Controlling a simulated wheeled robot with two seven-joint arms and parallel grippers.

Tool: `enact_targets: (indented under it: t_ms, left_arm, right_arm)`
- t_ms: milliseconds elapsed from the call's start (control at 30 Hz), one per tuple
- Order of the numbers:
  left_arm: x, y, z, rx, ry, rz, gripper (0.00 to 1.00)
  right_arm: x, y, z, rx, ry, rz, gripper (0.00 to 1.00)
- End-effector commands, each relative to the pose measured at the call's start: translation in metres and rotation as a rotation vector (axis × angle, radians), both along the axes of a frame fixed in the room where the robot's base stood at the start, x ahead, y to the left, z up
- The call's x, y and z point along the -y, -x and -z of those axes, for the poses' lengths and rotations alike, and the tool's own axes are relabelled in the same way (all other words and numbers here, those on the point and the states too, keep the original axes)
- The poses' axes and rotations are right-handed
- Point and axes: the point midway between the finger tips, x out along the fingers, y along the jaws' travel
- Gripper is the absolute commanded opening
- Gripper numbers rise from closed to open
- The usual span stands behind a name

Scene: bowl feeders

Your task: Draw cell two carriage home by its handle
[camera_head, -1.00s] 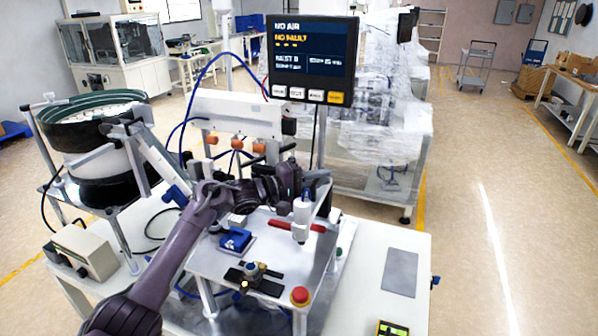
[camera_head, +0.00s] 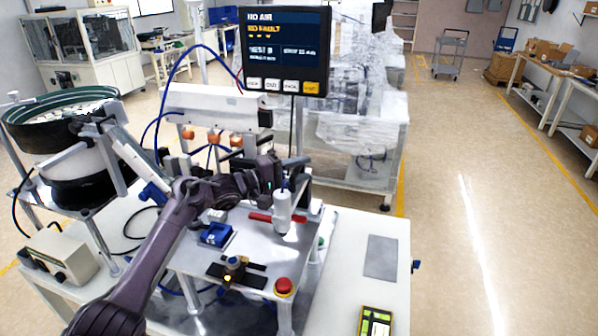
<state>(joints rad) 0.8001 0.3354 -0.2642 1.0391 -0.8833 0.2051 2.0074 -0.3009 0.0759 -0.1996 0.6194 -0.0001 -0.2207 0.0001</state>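The bowl feeder cell's metal deck (camera_head: 205,263) stands on a white table. On it are a red bar (camera_head: 262,217), a pale upright cylinder (camera_head: 283,205) and a blue block (camera_head: 216,234). My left arm reaches in from the lower left, and its dark gripper (camera_head: 284,172) is above and behind the red bar, close to the top of the cylinder. Its fingers are too small and dark to tell whether they are open or shut. I cannot make out the carriage or its handle clearly; the gripper and wrist cover part of that area. My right gripper is out of view.
A screen (camera_head: 285,50) reading "NO AIR" and "NO FAULT" stands behind the gripper. The green-rimmed bowl feeder (camera_head: 60,120) is at left. A red button (camera_head: 283,286) sits at the deck's front corner. A grey plate (camera_head: 382,257) lies on the white table at right.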

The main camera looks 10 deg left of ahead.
Motion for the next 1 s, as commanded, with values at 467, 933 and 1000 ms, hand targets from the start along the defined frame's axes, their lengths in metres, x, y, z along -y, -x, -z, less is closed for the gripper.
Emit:
enact_targets:
  t_ms: [467,933,1000]
  left_arm:
    - [-0.058,0.041,0.006,-0.004,-0.003,-0.004,0.35]
    - [-0.062,0.044,0.004,-0.005,-0.002,-0.003,0.35]
    - [-0.062,0.044,0.004,-0.006,-0.003,-0.003,0.35]
  right_arm:
    - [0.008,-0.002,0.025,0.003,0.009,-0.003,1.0]
    - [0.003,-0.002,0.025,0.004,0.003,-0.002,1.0]
    - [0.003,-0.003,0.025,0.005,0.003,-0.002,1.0]
